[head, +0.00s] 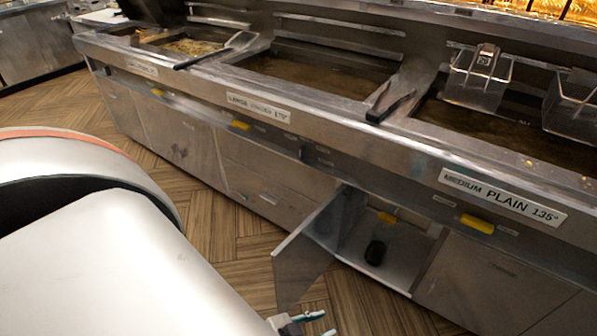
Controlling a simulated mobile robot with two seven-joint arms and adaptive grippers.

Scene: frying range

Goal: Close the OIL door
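An open metal cabinet door (303,262) stands swung out from the front of the fryer range, low in the middle of the head view. No OIL label can be read on it. Behind it the cabinet (350,253) is open, with a dark round object (375,252) and a yellow part inside. My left gripper (318,324) shows at the bottom edge, just below and in front of the door in the picture. Its two pale teal fingertips are apart, with nothing seen between them. I cannot tell whether it touches the door. My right gripper is out of view.
The fryer range (270,108) runs across the view, with oil vats, baskets (478,80) and yellow handles (477,224) along its front. Neighbouring cabinet doors (483,283) are shut. Wooden floor (215,222) is clear between my arm and the range.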

